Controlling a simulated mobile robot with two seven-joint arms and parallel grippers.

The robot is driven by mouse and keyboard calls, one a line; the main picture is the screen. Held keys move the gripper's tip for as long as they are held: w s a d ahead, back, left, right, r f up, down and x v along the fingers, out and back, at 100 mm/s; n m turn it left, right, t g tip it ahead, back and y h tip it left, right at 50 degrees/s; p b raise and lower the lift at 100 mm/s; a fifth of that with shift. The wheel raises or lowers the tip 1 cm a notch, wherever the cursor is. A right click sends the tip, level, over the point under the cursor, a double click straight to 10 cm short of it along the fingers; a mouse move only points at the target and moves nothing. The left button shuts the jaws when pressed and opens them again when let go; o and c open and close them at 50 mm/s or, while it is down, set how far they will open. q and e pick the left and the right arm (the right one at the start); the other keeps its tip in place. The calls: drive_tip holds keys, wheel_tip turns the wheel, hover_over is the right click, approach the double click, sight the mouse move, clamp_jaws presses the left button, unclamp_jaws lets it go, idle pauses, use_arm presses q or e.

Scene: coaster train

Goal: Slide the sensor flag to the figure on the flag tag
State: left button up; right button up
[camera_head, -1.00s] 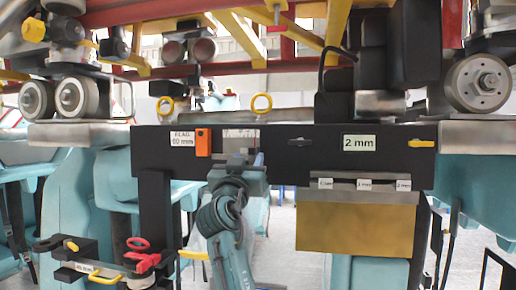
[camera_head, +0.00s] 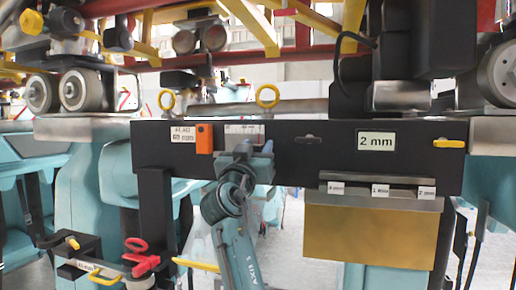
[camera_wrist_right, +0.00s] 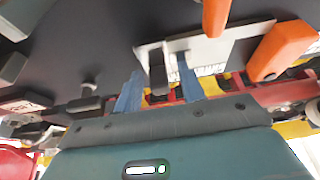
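The flag tag (camera_head: 182,135) is a white label on the black beam; its figure is too blurred now to read surely. An orange block (camera_head: 204,138) sits beside it, at the left end of a pale scale plate (camera_head: 245,129). My right gripper (camera_head: 247,150) is at the plate's lower edge. In the right wrist view its blue fingers (camera_wrist_right: 160,66) stand apart on either side of a dark tab (camera_wrist_right: 158,78) at the plate's edge, with small gaps seeming to show. I cannot tell whether this tab is the sensor flag. My left gripper is not in view.
The black beam (camera_head: 290,150) also bears a "2 mm" label (camera_head: 376,141) and a yellow handle (camera_head: 450,143). A gold plate (camera_head: 370,235) hangs below right. Red-handled and yellow-handled parts (camera_head: 145,263) stand lower left. Coaster wheels (camera_head: 74,92) are above left.

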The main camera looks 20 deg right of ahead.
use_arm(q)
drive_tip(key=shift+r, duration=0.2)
use_arm(e)
clamp_jaws()
idle(0.4)
